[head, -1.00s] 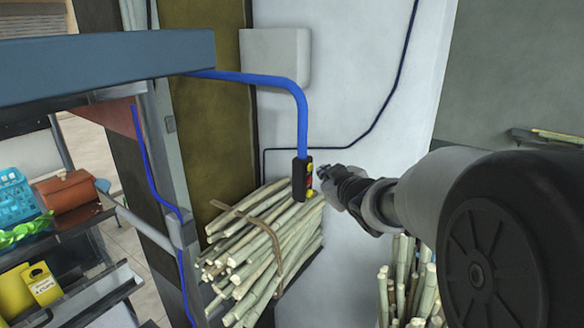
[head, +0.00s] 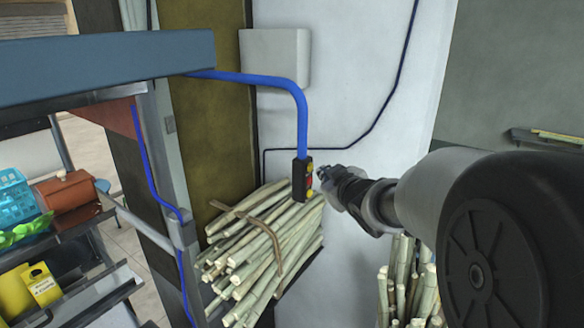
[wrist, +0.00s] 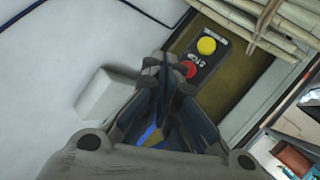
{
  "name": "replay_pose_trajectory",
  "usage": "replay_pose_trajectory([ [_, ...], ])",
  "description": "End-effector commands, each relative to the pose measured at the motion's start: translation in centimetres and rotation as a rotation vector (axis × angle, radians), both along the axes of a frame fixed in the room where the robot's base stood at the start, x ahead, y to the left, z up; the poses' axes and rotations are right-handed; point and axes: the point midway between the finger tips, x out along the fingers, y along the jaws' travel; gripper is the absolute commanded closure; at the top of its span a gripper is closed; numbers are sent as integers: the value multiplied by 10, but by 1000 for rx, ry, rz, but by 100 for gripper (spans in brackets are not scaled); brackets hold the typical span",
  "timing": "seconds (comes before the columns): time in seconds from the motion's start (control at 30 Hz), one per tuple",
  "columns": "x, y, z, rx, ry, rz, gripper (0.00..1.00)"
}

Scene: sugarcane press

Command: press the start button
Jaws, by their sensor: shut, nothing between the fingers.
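A black control box (head: 300,180) hangs at the end of a blue pipe, with yellow and red buttons on its right-hand face. In the wrist view, the box (wrist: 212,48) shows a yellow button (wrist: 207,46) at the end nearer the canes and a red button (wrist: 188,69) closer to my fingers. A label with small lettering lies between them. My fingers cover the rest of the box, and I cannot read which button is start. My gripper (head: 324,173) is shut and empty, just right of the box's upper part. Contact cannot be told.
A blue pipe (head: 260,78) runs from a blue beam (head: 100,68) to the box. A tied cane bundle (head: 262,240) lies below the box. More canes (head: 408,280) stand below my arm. A pale wall box (head: 275,58) and white wall are behind. A shelf with goods stands left.

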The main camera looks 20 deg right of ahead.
Motion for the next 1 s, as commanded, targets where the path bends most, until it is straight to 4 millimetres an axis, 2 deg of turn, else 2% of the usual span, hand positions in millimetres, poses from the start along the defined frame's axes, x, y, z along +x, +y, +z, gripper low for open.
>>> replay_pose_trajectory([
  [1.0, 10, 8, 0, 0, -1, 0, 100],
])
